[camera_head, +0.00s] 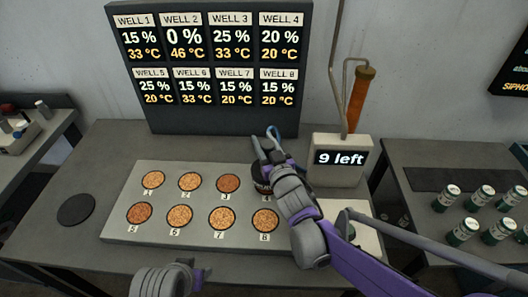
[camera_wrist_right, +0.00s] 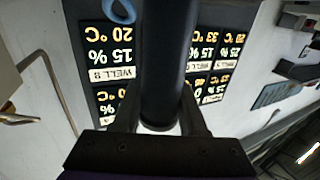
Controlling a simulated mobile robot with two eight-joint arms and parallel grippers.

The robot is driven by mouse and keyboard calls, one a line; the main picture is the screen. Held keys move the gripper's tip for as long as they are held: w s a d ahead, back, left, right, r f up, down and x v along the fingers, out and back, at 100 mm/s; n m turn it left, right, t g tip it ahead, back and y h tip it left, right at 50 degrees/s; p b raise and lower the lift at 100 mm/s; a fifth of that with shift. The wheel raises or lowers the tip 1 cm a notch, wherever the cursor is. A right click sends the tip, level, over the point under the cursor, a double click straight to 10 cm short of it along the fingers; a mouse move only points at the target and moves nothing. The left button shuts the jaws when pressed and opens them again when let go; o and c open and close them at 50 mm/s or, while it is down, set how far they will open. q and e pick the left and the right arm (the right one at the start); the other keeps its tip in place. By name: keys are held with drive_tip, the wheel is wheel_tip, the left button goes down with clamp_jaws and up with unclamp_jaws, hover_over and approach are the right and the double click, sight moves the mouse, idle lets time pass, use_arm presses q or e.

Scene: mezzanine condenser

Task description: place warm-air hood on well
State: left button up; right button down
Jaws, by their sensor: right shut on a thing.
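My right gripper (camera_head: 270,156) is over the back right corner of the well plate (camera_head: 118,232), shut on the dark warm-air hood (camera_head: 260,186). The hood's dark round lower part is at well 4 and hides it; I cannot tell whether it touches the plate. In the right wrist view the dark cylinder of the hood (camera_wrist_right: 165,60) stands between the fingers. Wells 1 (camera_head: 153,180), 2 (camera_head: 190,181) and 3 (camera_head: 228,183) are uncovered, as is the front row. My left gripper (camera_head: 190,278) is at the bottom edge, its jaws unclear.
The display board (camera_head: 210,118) shows well 2 at 0 % and 46 °C, well 4 at 20 % and 20 °C. A dispenser reading "9 left" (camera_head: 340,158) stands right of the hood. A black disc (camera_head: 76,209) lies left. Several green cans (camera_head: 483,198) stand on the right table.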

drive_tip(key=shift+f, duration=1.8)
drive_tip(key=c, duration=0.9)
unclamp_jaws()
drive_tip(key=shift+f+b, duration=0.1)
drive_tip(key=shift+b, duration=0.25)
drive_tip(key=o, duration=0.4)
drive_tip(key=shift+o, duration=0.2)
